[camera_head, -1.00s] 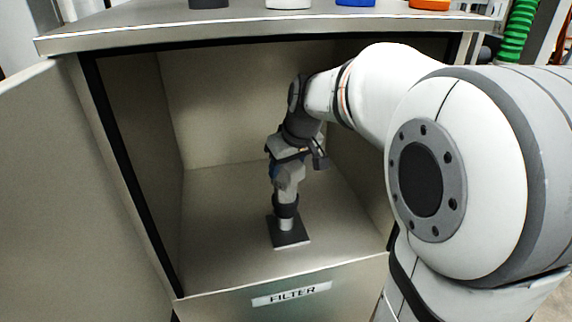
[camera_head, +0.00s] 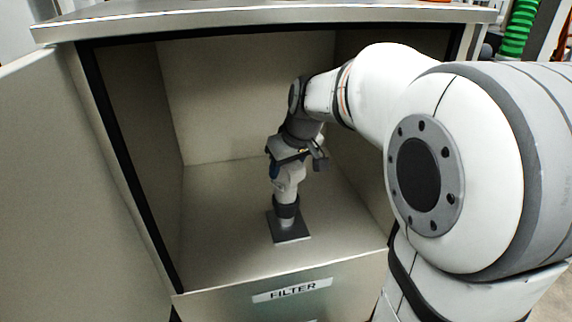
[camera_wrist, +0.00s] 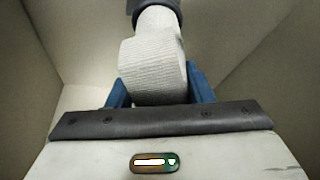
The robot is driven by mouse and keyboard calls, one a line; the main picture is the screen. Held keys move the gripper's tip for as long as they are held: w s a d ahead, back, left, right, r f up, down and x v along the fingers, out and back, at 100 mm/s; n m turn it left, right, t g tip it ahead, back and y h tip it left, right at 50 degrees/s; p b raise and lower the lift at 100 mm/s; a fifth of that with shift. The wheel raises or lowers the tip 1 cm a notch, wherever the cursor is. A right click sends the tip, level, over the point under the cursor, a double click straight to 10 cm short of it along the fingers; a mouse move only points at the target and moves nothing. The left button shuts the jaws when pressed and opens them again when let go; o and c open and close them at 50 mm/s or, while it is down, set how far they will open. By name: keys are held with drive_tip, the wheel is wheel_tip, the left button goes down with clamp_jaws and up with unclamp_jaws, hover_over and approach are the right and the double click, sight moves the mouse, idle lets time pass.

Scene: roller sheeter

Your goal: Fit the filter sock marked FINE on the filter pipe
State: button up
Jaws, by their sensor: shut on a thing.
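A pale, ribbed cloth sock (camera_wrist: 150,55) stands between the blue fingers of my gripper (camera_wrist: 160,85) in the wrist view. My gripper (camera_head: 288,172) is shut on it and points down inside the open cabinet in the head view. The sock's dark collar (camera_head: 286,206) is at its lower end, and it also shows at the top of the wrist view (camera_wrist: 154,8). The filter pipe (camera_head: 288,223) shows as a short pale stub under the collar, on a dark square plate (camera_head: 291,237). Whether the collar surrounds the pipe is unclear. No FINE marking is readable.
The cabinet has a front panel with a FILTER label (camera_head: 292,290) and an open door (camera_head: 80,180) at left. A metal worktop (camera_head: 250,18) lies above. My arm enters from the right. The cabinet floor (camera_head: 215,220) around the plate is clear.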

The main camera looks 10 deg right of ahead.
drive_tip(key=shift+f, duration=0.2)
idle(0.3)
drive_tip(key=shift+d+f+b, duration=0.1)
drive_tip(key=shift+f+b, duration=0.35)
drive_tip(key=shift+f, duration=0.1)
drive_tip(key=shift+f+b, duration=0.6)
drive_tip(key=shift+f, duration=0.25)
idle(0.7)
drive_tip(key=o, duration=1.5)
drive_tip(key=p+v, duration=0.3)
drive_tip(key=v, duration=0.5)
drive_tip(key=shift+p, duration=0.4)
drive_tip(key=shift+w+f, duration=0.1)
